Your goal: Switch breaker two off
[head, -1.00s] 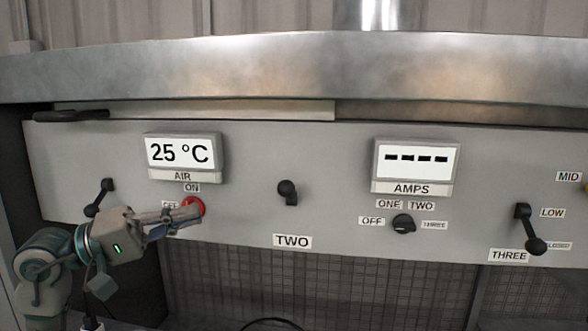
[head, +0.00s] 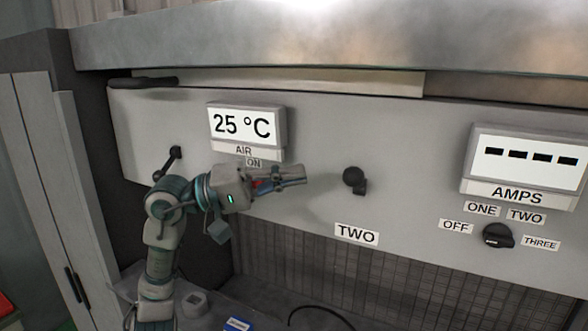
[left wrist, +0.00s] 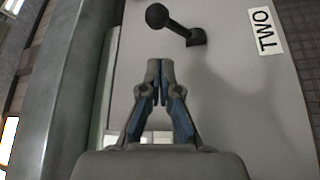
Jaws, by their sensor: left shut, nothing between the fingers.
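The breaker two handle (head: 354,181) is a black lever with a round knob on the grey panel, above the label TWO (head: 356,235). In the left wrist view the lever (left wrist: 178,25) and its label (left wrist: 266,32) show ahead of the fingers. My left gripper (head: 303,176) is shut and empty, a little left of the handle and apart from it. In the left wrist view its closed fingertips (left wrist: 160,70) point toward the lever. The gripper hides most of a red knob below the AIR display. My right gripper is not in view.
The air display (head: 247,128) reads 25 °C. The amps display (head: 525,160) shows dashes, with a black selector knob (head: 497,235) below. Another black lever (head: 169,164) is at the left. A metal ledge (head: 330,45) overhangs the panel.

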